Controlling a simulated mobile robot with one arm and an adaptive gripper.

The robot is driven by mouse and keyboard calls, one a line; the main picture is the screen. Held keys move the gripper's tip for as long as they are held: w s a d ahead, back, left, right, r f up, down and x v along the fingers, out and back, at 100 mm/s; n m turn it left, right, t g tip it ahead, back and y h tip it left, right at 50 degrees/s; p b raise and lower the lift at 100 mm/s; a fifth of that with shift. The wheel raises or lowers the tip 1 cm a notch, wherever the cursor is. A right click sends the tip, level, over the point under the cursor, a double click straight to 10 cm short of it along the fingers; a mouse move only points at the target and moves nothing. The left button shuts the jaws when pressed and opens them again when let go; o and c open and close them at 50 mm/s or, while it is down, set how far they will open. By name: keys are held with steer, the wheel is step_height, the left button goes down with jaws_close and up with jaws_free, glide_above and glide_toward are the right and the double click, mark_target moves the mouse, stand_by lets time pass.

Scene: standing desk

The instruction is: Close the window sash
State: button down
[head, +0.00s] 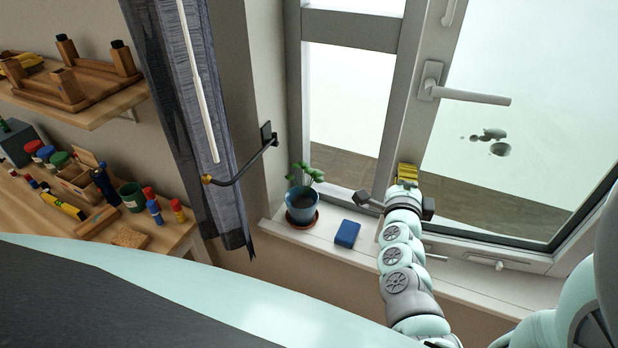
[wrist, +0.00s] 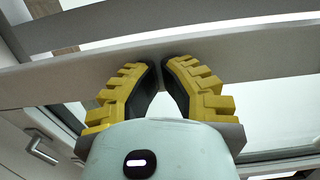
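The window sash (head: 405,120) has a pale grey frame around a large clear pane and stands at the right in the head view. Its lever handle (head: 465,96) points right, level, on the sash's left upright. I cannot tell how wide any gap between sash and window frame is. My gripper (head: 407,172) is at the lower part of the sash's left upright, above the sill. In the wrist view my gripper (wrist: 163,64) has its yellow, black-padded fingertips almost together with nothing between them, in front of a pale frame bar (wrist: 240,55). Contact with the bar is unclear.
A potted plant (head: 302,203) and a blue box (head: 347,233) stand on the white sill (head: 300,237) left of my arm. A grey curtain (head: 190,110) with a tieback arm (head: 245,172) hangs further left. A workbench (head: 165,243) with jars and tools is at far left.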

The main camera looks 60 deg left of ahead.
steer(key=w+a+m+t+h+b, duration=0.1)
steer(key=w+a+m+h+b, duration=0.1)
steer(key=w+a+b, duration=0.3)
steer(key=shift+w+f+t+h+b, duration=0.4)
steer(key=shift+w+f+h+b, duration=0.1)
steer(key=shift+w+b, duration=0.4)
steer(key=shift+f, duration=0.15)
steer(key=shift+d, duration=0.1)
